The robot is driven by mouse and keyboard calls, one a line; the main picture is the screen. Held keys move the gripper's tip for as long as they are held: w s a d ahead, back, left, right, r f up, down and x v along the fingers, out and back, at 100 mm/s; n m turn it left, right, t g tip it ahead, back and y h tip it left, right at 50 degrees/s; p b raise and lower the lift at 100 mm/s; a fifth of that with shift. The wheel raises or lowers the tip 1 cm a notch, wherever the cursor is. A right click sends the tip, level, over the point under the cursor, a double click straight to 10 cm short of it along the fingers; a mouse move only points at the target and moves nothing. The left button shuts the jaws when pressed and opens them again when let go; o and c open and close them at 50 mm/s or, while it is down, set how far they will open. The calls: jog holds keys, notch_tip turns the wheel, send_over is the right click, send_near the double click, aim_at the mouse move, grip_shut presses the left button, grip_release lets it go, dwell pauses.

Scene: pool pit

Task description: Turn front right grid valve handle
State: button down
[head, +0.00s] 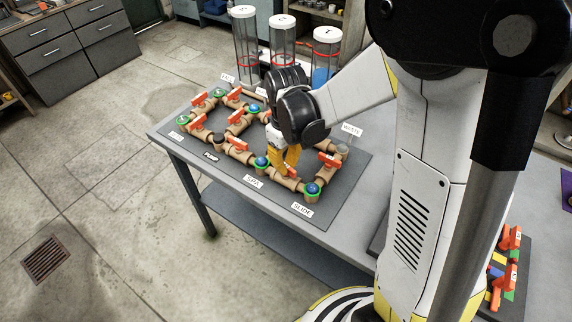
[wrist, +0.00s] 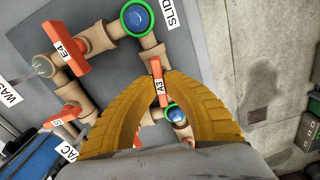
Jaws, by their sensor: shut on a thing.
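The pipe grid on a dark mat (head: 330,213) has several orange valve handles. The orange handle labelled A3 (wrist: 156,68) sits on the pipe between the SPA and SLIDE ends. My gripper (head: 284,160) reaches down onto this handle from above. In the wrist view its two yellow fingers (wrist: 157,84) lie on either side of the A3 handle and are shut on it. The fingers and wrist hide part of the handle and pipe in the head view. The handle labelled E4 (wrist: 66,48) is close by, apart from the fingers.
A blue-topped joint with a green ring (head: 312,188) stands at the SLIDE corner. The WASH label (head: 351,129) stands upright behind. Clear cylinders with white lids (head: 282,45) stand at the back of the table. The concrete floor left of the table is clear.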

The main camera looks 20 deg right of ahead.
aim_at(286, 165)
jog(key=shift+n, duration=1)
jog(key=c, duration=1.5)
grip_release()
notch_tip(286, 165, up, 12)
